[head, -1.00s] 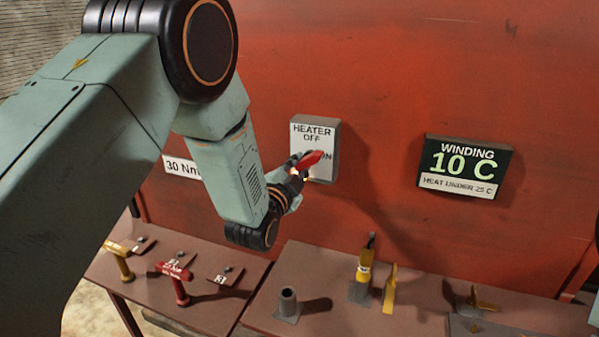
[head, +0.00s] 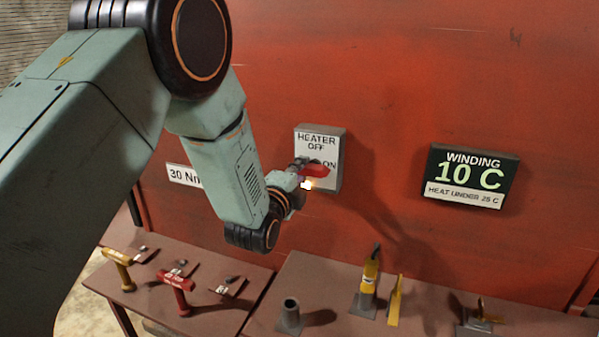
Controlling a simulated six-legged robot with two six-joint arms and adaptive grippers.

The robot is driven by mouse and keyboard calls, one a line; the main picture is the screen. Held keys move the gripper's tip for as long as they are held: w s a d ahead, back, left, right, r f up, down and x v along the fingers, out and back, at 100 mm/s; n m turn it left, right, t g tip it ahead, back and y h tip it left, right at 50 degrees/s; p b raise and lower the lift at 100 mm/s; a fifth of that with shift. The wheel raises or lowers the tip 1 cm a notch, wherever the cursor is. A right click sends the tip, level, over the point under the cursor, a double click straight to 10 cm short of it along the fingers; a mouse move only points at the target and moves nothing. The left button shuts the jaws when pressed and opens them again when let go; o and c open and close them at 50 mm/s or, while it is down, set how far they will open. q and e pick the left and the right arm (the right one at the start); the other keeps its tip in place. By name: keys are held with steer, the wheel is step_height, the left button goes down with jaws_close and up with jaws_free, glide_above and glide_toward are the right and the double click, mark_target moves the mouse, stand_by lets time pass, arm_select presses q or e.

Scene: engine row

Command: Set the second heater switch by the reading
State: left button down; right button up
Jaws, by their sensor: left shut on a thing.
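The heater switch is a white-faced box (head: 328,143) on the red wall, marked HEATER, OFF at the top and ON at the right. Its red handle (head: 316,170) now lies nearly level, pointing right, just below the ON mark. My left gripper (head: 303,172) is at the handle and shut on it, covering its left end. A dark display (head: 470,176) to the right reads WINDING 10 C, with HEAT UNDER 25 C below. My right gripper is not in the picture.
Below are brown benches. The left one holds a yellow T-handled tool (head: 121,268) and a red one (head: 178,289). The right one holds a grey tube (head: 290,315) and yellow-handled tools (head: 369,279). The wall between switch and display is clear.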

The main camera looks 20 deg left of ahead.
arm_select(q)
steer(key=shift+d+r, duration=0.15)
steer(key=shift+r, duration=0.05)
steer(key=c, duration=1.2)
jaws_free()
steer(key=shift+d+f, duration=0.1)
steer(key=shift+d, duration=0.05)
steer(key=shift+s+a+f, duration=0.1)
steer(key=shift+a, duration=0.1)
steer(key=s, duration=1.2)
steer(key=shift+a, duration=0.1)
